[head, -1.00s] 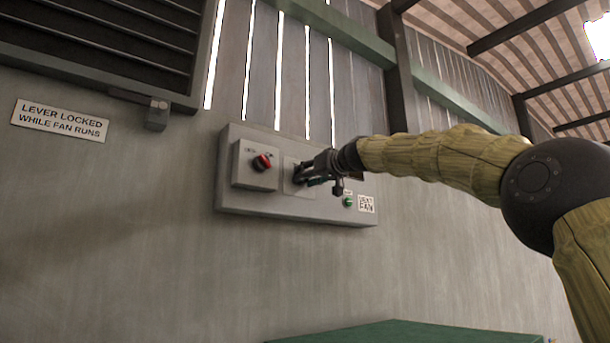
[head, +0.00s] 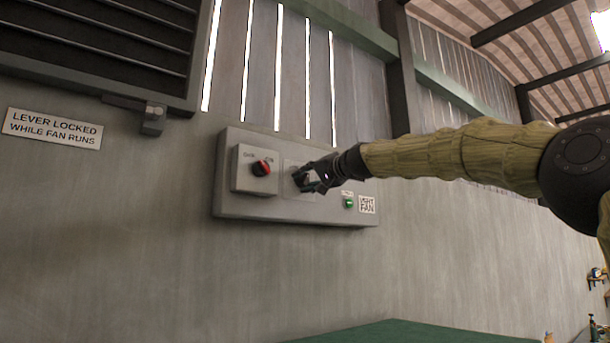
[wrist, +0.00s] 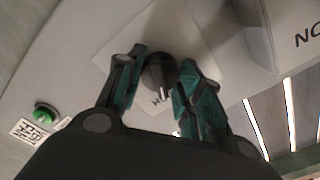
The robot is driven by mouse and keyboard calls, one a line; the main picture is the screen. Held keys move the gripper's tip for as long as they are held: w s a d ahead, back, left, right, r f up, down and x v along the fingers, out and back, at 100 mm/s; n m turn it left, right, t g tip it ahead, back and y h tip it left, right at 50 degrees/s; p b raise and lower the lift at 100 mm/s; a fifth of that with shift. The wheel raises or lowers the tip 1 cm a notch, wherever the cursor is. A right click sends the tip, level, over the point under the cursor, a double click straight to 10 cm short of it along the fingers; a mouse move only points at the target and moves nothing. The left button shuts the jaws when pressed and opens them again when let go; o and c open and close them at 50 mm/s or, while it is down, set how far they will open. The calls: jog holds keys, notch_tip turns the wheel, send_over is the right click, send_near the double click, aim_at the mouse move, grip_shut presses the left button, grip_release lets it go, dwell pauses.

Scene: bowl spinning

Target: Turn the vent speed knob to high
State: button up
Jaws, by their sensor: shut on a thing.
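The vent speed knob (wrist: 158,71) is dark and round, with a pale pointer line, on a light square plate (wrist: 112,38). In the wrist view the pointer is toward the bottom of the picture, close to small letters that look like "HI", partly covered. My gripper (wrist: 161,73) is shut on the knob, one teal-padded finger on each side. In the head view my gripper (head: 304,180) reaches the grey control panel (head: 290,208) from the right and hides most of the knob.
A red-and-black switch (head: 261,168) is on a raised box left of the knob. A green button (head: 349,202) and a fan label (head: 367,205) are to the right. A "lever locked while fan runs" sign (head: 52,128) hangs left, below a louvered vent (head: 100,45). A green surface (head: 400,333) is below.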

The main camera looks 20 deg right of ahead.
jog(key=shift+m, duration=0.6)
jog(key=shift+p, duration=0.3)
jog(key=o, duration=1.1)
jog(key=shift+c, duration=0.2)
jog(key=shift+s, duration=0.1)
jog(key=v, duration=0.7)
jog(key=shift+s+d, duration=0.15)
